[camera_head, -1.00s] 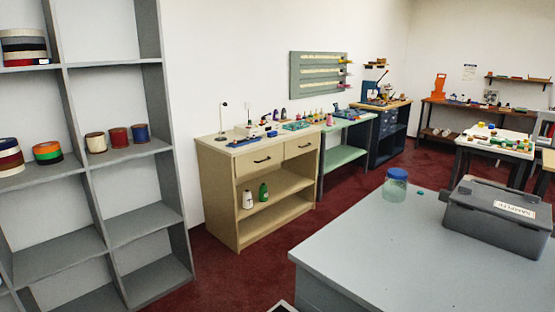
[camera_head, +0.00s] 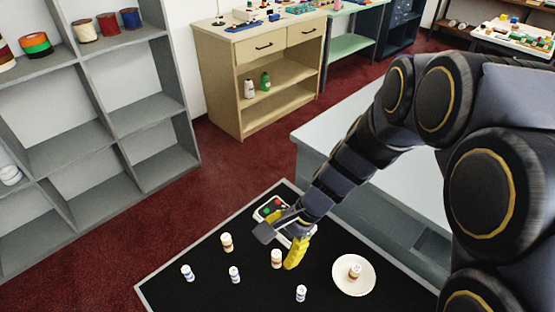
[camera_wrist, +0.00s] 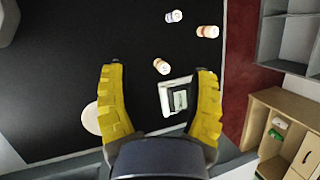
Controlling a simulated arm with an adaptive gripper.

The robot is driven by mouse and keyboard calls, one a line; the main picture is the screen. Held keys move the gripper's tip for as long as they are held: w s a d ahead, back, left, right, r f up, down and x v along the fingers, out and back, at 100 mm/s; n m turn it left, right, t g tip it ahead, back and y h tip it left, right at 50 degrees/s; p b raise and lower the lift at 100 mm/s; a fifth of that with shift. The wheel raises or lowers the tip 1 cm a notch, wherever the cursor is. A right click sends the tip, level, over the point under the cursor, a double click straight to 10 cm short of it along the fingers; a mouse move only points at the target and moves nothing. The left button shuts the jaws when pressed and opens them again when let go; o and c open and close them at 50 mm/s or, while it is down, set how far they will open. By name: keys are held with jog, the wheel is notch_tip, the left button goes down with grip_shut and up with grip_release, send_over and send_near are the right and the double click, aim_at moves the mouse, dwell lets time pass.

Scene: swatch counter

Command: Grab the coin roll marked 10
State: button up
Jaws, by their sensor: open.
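Several small upright coin rolls stand on the black counter top. Three have blue bands: far left (camera_head: 187,273), middle (camera_head: 235,275) and front (camera_head: 300,293). I cannot read a 10 on any of them. My gripper (camera_head: 284,235), with yellow fingers, is open and empty above the counter. In the wrist view, the middle orange-banded roll (camera_wrist: 161,66) appears between the fingertips (camera_wrist: 160,71), apart from both.
A white device (camera_head: 265,214) with red and green buttons sits close behind my gripper, partly hidden by it. The black counter (camera_head: 200,295) has a grey rim. Grey shelves (camera_head: 150,120) stand left, a wooden cabinet (camera_head: 250,60) behind, and a grey table (camera_head: 335,125) beyond the arm.

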aim_at(274, 260)
jog(key=w+f+m, duration=0.1)
jog(key=f+m, duration=0.1)
jog(key=f, duration=0.2)
jog(key=w+d+f+m, duration=0.1)
jog(key=w+f+m, duration=0.1)
jog(key=f+m, duration=0.1)
jog(key=w+f+m+t, duration=0.1)
jog(key=w+f+m, duration=0.1)
jog(key=f+m, duration=0.1)
jog(key=shift+w+d+f+h, duration=0.15)
jog(key=shift+f, duration=0.3)
jog(key=shift+w+d+f+h, duration=0.1)
jog(key=shift+f+h, duration=0.05)
jog(key=shift+f, duration=0.65)
jog(key=shift+w+x, duration=0.15)
jog(key=shift+x, duration=1.7)
jog(key=shift+w+x, duration=0.1)
jog(key=shift+x, duration=1.75)
jog(key=shift+d, duration=0.15)
grip_shut()
